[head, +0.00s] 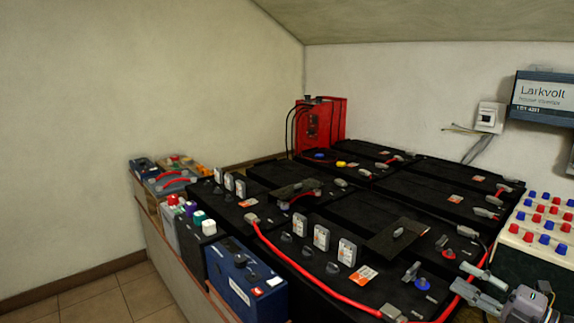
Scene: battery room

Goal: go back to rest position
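My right gripper (459,276) is at the lower right of the head view, its fingers pointing left over the near right part of the black battery bank (338,208). The two fingers are apart and I see nothing held between them. A red cable (293,265) runs along the near side of the bank and passes by the fingertips; I cannot tell whether they touch it. My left gripper is not in view.
A red box (321,124) stands at the back corner. A blue case (244,279) and smaller items line the left shelf. A panel with red and blue knobs (541,222) stands at right, under a wall-mounted Larkvolt unit (544,94). The tiled floor (105,297) at left is clear.

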